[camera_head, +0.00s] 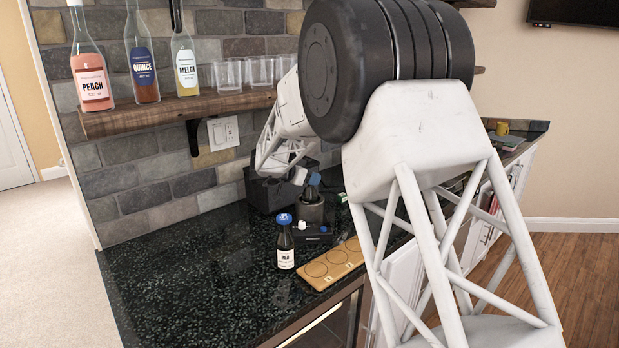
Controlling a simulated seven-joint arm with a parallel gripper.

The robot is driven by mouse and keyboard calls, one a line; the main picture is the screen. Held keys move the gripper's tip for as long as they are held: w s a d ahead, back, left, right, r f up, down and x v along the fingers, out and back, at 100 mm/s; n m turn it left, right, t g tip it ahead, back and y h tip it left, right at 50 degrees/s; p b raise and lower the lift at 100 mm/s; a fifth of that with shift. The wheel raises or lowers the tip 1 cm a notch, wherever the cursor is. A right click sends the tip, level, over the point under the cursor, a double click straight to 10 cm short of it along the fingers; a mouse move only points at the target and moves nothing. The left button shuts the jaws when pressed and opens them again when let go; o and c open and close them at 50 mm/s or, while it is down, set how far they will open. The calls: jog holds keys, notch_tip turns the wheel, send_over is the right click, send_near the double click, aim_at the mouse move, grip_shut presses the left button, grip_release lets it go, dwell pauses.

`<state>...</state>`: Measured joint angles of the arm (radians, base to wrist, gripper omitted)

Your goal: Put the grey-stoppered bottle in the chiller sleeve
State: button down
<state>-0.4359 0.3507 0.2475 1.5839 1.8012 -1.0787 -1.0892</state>
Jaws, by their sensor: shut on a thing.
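My gripper (307,182) is small and far off, at the end of my white lattice arm over the bar top. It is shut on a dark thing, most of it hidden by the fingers. I cannot make out a grey stopper there. A dark round holder that looks like the chiller sleeve (310,212) stands upright just below the fingers. The held thing is right at its mouth; I cannot tell how far inside it is. A dark bottle with a blue cap and white label (285,245) stands upright on the counter, nearer and apart from the gripper.
A wooden board with round recesses (333,263) lies right of the blue-capped bottle. A black box (266,194) stands behind by the wall. Peach (91,75), Quince (141,70) and Melon (185,65) bottles and glasses (228,75) stand on the shelf. The left counter (180,270) is clear.

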jog(key=shift+f, duration=0.15)
jog(key=c, duration=0.6)
grip_release()
jog(key=v, duration=1.2)
jog(key=shift+r, duration=0.2)
